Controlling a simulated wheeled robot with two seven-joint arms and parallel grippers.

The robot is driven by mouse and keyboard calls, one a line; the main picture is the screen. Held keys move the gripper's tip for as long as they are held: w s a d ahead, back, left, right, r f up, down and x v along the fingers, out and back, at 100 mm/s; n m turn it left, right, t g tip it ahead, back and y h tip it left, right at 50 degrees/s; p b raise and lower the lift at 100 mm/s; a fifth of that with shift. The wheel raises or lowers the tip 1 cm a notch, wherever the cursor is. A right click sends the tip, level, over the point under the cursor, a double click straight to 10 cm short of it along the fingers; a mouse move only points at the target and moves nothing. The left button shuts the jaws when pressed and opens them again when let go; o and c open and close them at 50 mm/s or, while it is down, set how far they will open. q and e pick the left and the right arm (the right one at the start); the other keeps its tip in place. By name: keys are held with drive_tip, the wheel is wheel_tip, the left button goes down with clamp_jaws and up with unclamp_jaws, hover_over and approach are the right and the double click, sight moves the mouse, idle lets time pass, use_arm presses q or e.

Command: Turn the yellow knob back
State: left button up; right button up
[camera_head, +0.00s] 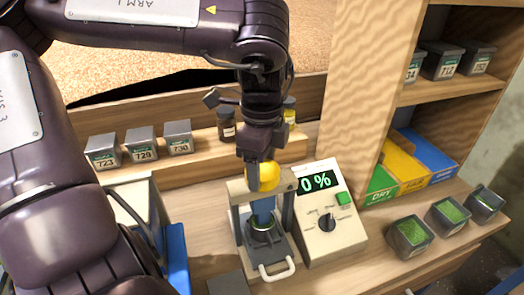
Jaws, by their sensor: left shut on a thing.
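The yellow knob (269,173) sits on top of a small press-like frame (241,188) with a blue column (262,208) under it. My left gripper (262,172) comes down from above and is shut on the knob; its fingers hide part of the knob's left side. Below the column is a dark round cup on the frame's base, with a white handle (278,270) in front. My right gripper is not in view.
A control box (333,235) stands right of the press, with a "0 %" display, a green button and a black dial. Several green-filled bins (410,236) stand at the right. Numbered grey boxes (141,145) and brown bottles (226,125) line the back ledge. A wooden shelf (365,90) rises behind.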

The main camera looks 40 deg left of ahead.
use_arm(q)
drive_tip(key=n+b, duration=0.3)
drive_tip(key=n, duration=0.2)
drive_tip(key=shift+f+n, duration=0.1)
drive_tip(key=shift+n, duration=0.2)
drive_tip(key=shift+n+b, duration=0.35)
drive_tip(key=shift+n, duration=0.05)
drive_tip(key=n+b, duration=0.5)
drive_tip(key=n, duration=0.3)
drive_tip(key=shift+n+b, duration=0.65)
drive_tip(key=shift+n, duration=0.65)
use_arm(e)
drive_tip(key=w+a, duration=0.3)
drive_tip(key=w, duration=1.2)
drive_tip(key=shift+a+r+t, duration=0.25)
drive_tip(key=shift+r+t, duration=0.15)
use_arm(q)
drive_tip(key=o, duration=1)
drive_tip(key=shift+r, duration=0.2)
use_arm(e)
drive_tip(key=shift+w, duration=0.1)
